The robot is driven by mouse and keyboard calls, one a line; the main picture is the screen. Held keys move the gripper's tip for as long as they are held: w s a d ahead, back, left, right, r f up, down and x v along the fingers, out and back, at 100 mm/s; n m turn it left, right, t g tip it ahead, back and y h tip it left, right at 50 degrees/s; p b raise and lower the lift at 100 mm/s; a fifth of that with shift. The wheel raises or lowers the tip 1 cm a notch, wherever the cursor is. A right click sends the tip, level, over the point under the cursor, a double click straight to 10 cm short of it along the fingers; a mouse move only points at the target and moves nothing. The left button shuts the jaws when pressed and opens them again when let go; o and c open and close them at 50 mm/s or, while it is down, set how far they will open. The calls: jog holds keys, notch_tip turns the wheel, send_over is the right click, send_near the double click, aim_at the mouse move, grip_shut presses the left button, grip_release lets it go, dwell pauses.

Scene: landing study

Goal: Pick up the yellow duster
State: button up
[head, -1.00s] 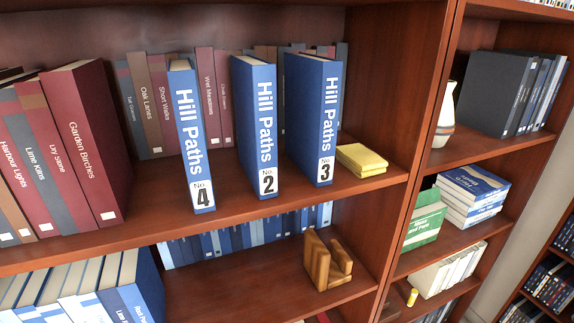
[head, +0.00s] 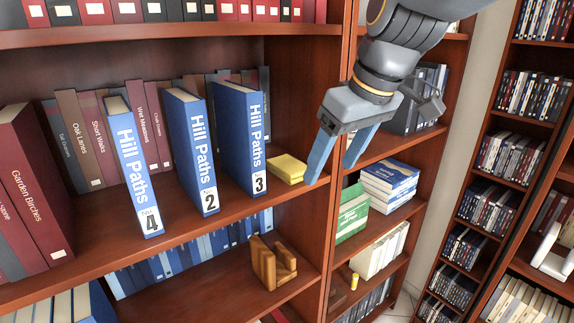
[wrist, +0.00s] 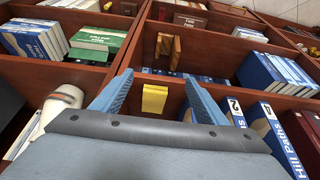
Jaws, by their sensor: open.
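The yellow duster (head: 287,168) is a small folded yellow block lying on the shelf to the right of the blue Hill Paths No. 3 book (head: 240,140). In the wrist view the duster (wrist: 154,99) shows between and beyond the two fingers. My gripper (head: 331,170) is open and empty, its blue fingers pointing down in front of the shelf upright, just right of the duster. In the wrist view my gripper (wrist: 158,92) has its fingers spread apart. In the head view the left finger is close to the duster's right end; I cannot tell if they touch.
Blue Hill Paths No. 2 (head: 193,150) and No. 4 (head: 132,165) stand left of No. 3. The upright (head: 325,215) divides the bays. A wooden bookend (head: 272,263) sits on the shelf below. A white vase (wrist: 62,106) shows in the wrist view.

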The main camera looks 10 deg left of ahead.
jog(key=p, duration=0.3)
send_over(289, 164)
jog(key=s+d, duration=0.2)
jog(key=shift+d+f, duration=0.1)
jog(key=x, duration=0.5)
jog(key=shift+w+p, duration=0.15)
jog(key=shift+p, duration=0.2)
jog(key=c, duration=1.1)
